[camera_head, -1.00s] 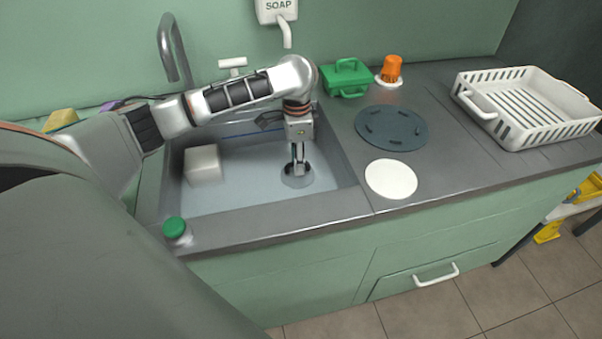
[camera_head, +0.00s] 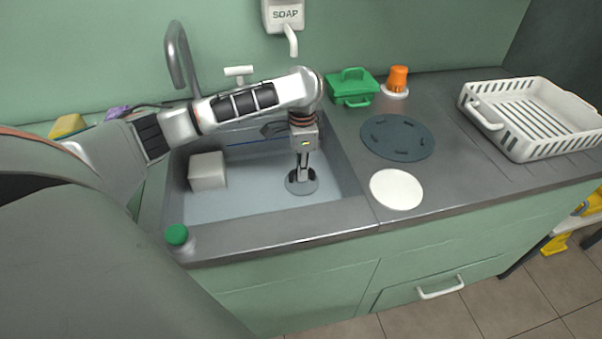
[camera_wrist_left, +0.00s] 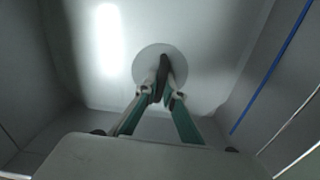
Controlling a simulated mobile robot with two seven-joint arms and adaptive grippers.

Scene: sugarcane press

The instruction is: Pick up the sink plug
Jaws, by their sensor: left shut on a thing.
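The sink plug (camera_head: 290,187) is a round grey disc with a dark upright grip, seen inside the sink basin (camera_head: 245,200) right of its middle. My left gripper (camera_head: 301,172) points straight down over it and is shut on its grip. In the left wrist view the disc of the plug (camera_wrist_left: 146,62) lies beyond the fingertips, and the dark grip stands between the fingers of my left gripper (camera_wrist_left: 160,92). I cannot tell whether the disc touches the basin floor. My right gripper is out of view.
A pale block (camera_head: 207,171) sits in the basin's left part. The tap (camera_head: 178,55) stands behind the sink. A green-capped item (camera_head: 177,236) stands at the front left rim. A white disc (camera_head: 396,189), dark round mat (camera_head: 397,138), green box (camera_head: 352,87) and white rack (camera_head: 530,115) occupy the counter right.

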